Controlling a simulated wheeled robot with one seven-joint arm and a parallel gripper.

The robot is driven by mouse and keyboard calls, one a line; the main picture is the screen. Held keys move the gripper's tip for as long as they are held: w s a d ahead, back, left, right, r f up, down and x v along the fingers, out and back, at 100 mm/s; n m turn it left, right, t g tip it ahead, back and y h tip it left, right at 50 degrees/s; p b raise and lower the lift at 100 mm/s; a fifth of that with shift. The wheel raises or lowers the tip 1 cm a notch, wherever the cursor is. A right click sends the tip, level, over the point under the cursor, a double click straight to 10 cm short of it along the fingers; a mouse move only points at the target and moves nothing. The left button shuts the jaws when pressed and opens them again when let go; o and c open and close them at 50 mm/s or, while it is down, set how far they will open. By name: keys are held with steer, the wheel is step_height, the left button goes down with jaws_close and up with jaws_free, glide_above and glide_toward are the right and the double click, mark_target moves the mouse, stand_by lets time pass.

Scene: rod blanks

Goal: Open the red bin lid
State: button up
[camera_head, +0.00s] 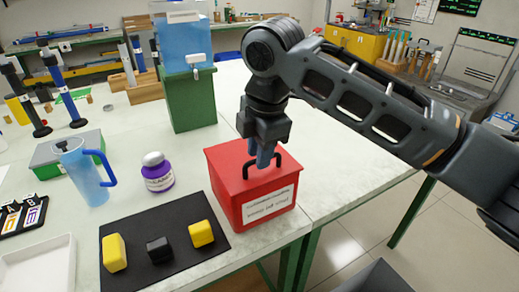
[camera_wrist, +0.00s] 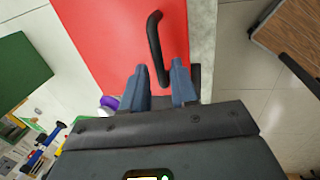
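The red bin (camera_head: 262,190) stands near the right edge of the white table, with a white label on its front. Its red lid (camera_head: 228,164) lies closed on top and carries a black handle (camera_head: 277,166). In the wrist view the lid (camera_wrist: 110,35) fills the upper left and the handle (camera_wrist: 155,45) runs toward my fingers. My gripper (camera_head: 262,158) points down just above the lid. In the wrist view my gripper (camera_wrist: 161,88) has its two blue fingers apart, with the near end of the handle between them. I cannot tell whether the fingers touch the handle.
A purple bottle (camera_head: 157,173) and a blue pitcher (camera_head: 82,172) stand left of the bin. A black mat (camera_head: 180,262) with yellow and black blocks lies in front. A green box (camera_head: 190,100) bearing a blue water tank (camera_head: 183,42) stands behind. Floor opens to the right.

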jaws_close()
steer(key=shift+w+r, duration=0.1)
steer(key=shift+r, duration=0.05)
stand_by(0.4)
